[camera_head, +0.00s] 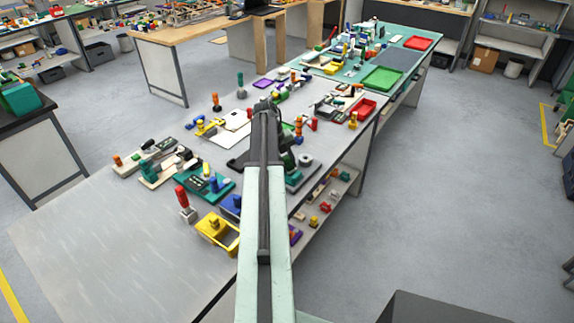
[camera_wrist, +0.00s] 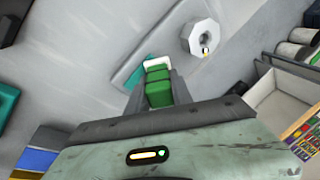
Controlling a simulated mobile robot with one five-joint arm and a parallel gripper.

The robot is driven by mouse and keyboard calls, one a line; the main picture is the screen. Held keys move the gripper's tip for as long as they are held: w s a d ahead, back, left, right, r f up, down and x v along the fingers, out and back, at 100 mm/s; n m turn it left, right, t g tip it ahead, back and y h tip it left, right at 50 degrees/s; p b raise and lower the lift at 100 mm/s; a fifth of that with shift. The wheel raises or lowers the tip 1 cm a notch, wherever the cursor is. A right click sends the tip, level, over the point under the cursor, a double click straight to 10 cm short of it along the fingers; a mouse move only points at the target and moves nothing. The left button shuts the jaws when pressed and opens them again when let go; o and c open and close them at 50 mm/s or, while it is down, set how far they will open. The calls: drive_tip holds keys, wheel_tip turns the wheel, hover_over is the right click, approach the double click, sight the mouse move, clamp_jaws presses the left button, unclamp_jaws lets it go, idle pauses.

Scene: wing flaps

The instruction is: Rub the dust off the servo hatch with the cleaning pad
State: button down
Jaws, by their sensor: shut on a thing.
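In the wrist view my gripper (camera_wrist: 157,84) is shut on a green block (camera_wrist: 158,93) with a white end, which looks like the cleaning pad. The white end is at or just over a flat teal piece (camera_wrist: 135,77) on a grey surface; I cannot tell whether they touch. I cannot tell for sure which part is the servo hatch, and no dust can be made out. In the head view my arm hides most of the gripper, with a green part (camera_head: 289,161) showing just right of it.
An open bin (camera_wrist: 283,105) is further right. The bench's near left is bare.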

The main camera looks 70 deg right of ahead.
drive_tip(key=shift+w+a, duration=0.15)
drive_tip(key=shift+a, duration=0.45)
wheel_tip(320, 180, up, 7)
drive_tip(key=p, duration=0.7)
drive_tip(key=shift+r, duration=0.2)
drive_tip(key=shift+f, duration=0.15)
drive_tip(key=shift+f, duration=0.1)
